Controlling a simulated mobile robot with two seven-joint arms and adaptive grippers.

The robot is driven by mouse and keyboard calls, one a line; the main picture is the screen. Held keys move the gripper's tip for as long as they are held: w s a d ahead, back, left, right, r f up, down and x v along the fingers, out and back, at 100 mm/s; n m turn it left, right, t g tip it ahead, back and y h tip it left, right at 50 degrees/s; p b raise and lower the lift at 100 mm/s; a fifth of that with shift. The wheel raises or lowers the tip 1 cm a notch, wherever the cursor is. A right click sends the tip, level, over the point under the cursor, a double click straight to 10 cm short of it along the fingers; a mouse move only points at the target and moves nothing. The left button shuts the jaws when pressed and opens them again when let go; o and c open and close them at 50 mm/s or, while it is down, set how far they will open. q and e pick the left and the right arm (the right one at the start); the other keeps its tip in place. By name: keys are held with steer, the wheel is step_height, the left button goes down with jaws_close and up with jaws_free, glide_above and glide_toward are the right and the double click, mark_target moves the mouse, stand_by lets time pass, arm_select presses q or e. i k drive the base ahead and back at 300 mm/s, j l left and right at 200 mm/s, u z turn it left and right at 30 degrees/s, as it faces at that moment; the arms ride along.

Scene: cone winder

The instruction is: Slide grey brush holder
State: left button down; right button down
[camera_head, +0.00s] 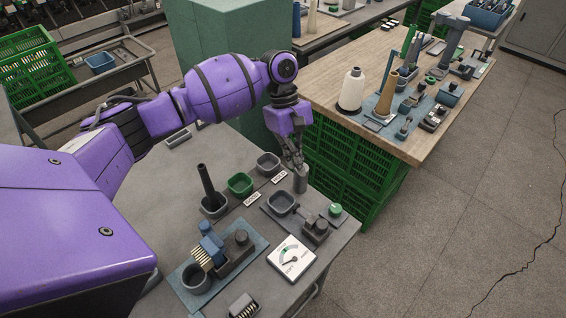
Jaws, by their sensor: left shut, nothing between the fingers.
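My left gripper (296,163) points down over the far right part of the grey table. It is shut and holds nothing. A small grey upright cylinder (300,182), which looks like the grey brush holder, stands right at its fingertips. I cannot tell whether they touch. The fingers hide part of its top left side. Another grey holder, a cup (214,210) with a dark rod standing in it, is further left on the table. My right gripper is not in view.
A green bowl (240,184) and two grey bowls (268,163), (281,203) stand near the gripper. A white dial (291,259) and a blue mat (213,299) with tools lie nearer. Green crates (340,165) stand beyond the table's right edge, under a wooden table (325,75).

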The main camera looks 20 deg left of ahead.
mark_target(238, 246)
steer(key=k+l, duration=0.25)
steer(key=k, duration=0.2)
steer(key=k+l, duration=0.25)
steer(key=k, duration=0.25)
